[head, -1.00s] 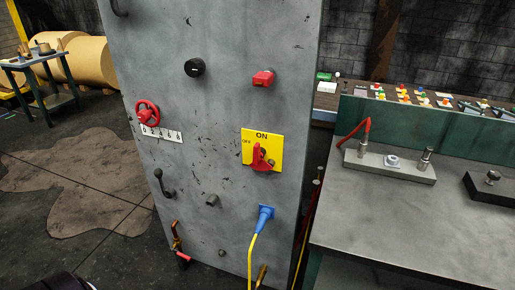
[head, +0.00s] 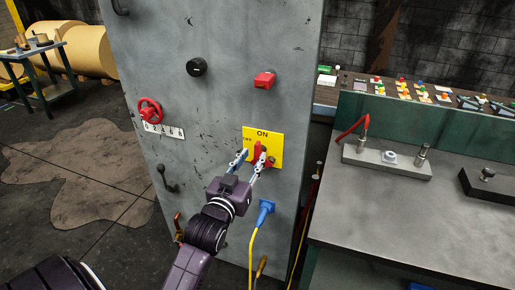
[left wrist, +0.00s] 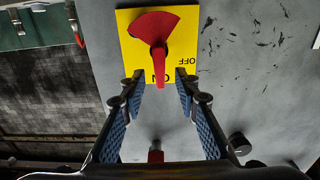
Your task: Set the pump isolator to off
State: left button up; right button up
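The pump isolator is a yellow plate (head: 276,140) marked ON at the top and OFF at the left, with a red handle (head: 258,149). In the left wrist view, upside down, the red handle (left wrist: 159,62) points at the ON mark. The yellow plate (left wrist: 188,50) surrounds it. My left gripper (head: 250,160) is open in front of the plate. In the left wrist view its fingers (left wrist: 160,78) stand on both sides of the handle's end, with gaps showing. The fingers partly cover the handle in the head view. My right gripper is not seen.
The grey panel (head: 222,105) also carries a red handwheel (head: 150,111), a black knob (head: 196,66), a red knob (head: 265,80) and a blue plug (head: 265,212) with a yellow cable, close below the gripper. A workbench (head: 390,225) stands at the right.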

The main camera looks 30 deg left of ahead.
aim_at(256, 152)
pick_arm(q)
jog(key=shift+p+x, duration=0.35)
jog(key=shift+x, duration=2.1)
grip_shut()
